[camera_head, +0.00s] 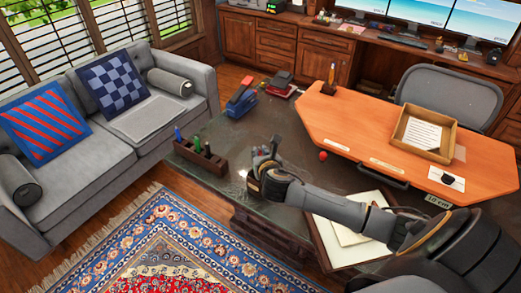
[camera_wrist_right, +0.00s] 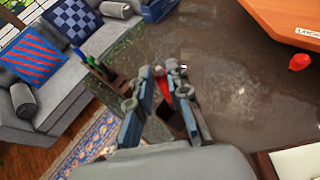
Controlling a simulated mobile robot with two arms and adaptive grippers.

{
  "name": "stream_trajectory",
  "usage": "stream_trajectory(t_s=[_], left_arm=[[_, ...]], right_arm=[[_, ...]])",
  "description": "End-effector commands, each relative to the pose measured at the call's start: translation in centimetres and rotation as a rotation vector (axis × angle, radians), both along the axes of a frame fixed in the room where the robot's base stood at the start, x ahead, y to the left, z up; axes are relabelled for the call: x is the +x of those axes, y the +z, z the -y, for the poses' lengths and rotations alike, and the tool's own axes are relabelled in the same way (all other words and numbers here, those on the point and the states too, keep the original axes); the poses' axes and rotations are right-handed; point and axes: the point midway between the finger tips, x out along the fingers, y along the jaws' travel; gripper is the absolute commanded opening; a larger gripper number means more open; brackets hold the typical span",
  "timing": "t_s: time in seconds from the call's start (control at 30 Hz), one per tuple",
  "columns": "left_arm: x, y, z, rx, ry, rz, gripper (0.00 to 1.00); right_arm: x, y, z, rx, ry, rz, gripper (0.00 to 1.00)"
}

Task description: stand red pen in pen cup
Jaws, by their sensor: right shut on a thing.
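My right gripper (camera_head: 264,158) is above the dark glossy table, right of a long dark pen holder. In the right wrist view its two fingers (camera_wrist_right: 165,85) are closed around a narrow red thing, which looks like the red pen (camera_wrist_right: 163,84). Most of the pen is hidden by the fingers. The dark holder (camera_head: 208,164) has a blue and a green pen standing in it. It also shows in the right wrist view (camera_wrist_right: 101,71), left of the fingers and apart from them. My left gripper is not in view.
A small red ball-like object (camera_head: 323,156) lies right of my gripper. A blue and red item (camera_head: 241,97) stands at the table's far edge. Papers in a folder (camera_head: 345,232) lie under my right forearm. An orange desk (camera_head: 350,125) carries an open box (camera_head: 450,143) and an upright pen stand (camera_head: 329,88).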

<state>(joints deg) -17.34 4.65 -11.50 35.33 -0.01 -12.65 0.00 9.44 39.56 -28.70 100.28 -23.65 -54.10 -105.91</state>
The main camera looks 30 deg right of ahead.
Motion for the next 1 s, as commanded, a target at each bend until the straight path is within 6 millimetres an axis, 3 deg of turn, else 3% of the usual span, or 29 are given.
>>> stream_trajectory(t_s=[0.13,0.47,0.5,0.6,1.0], left_arm=[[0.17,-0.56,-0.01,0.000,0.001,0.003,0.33],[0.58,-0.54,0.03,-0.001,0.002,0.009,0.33],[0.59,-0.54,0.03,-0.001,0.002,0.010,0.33],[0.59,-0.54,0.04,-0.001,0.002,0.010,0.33],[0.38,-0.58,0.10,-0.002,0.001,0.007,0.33]], right_arm=[[0.00,-1.16,-0.02,0.001,0.001,-0.001,0.00],[0.00,-1.35,-0.03,0.000,0.001,0.000,0.00],[0.00,-1.35,-0.03,0.000,0.001,0.000,0.23],[0.00,-1.35,-0.04,0.000,0.001,0.000,0.44],[-0.45,-1.16,-0.23,0.000,0.002,0.000,0.44]])
